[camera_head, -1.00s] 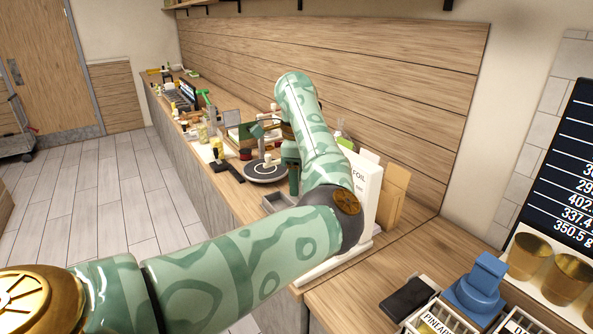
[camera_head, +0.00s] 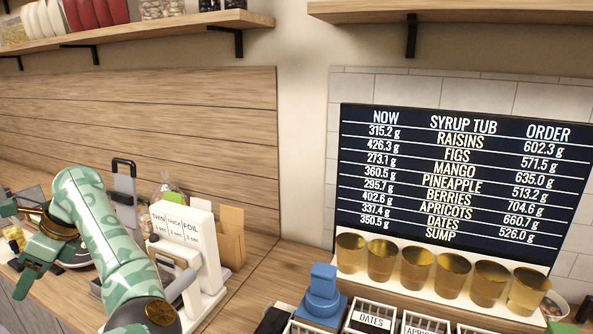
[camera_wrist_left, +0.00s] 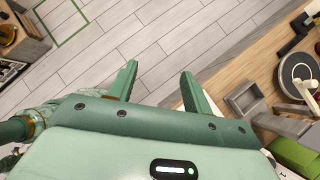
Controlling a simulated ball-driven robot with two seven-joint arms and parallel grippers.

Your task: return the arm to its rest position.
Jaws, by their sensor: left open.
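My left arm (camera_head: 100,245), green with a pale pattern, comes in at the lower left of the head view. My left gripper (camera_head: 32,262) is at the left edge there, over the counter's front side, partly cut by its own arm. In the left wrist view the two green fingers of the gripper (camera_wrist_left: 158,82) stand apart with nothing between them. Grey floor tiles show beyond the fingertips. My right gripper is not in view.
The wooden counter (camera_head: 262,285) carries a white THIN/THICK/FOIL box (camera_head: 190,245), a blue device (camera_head: 321,292) and labelled bins (camera_head: 372,318). Gold cups (camera_head: 418,266) stand below the order board (camera_head: 460,180). In the wrist view, a grey tray (camera_wrist_left: 244,98) lies near the right finger.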

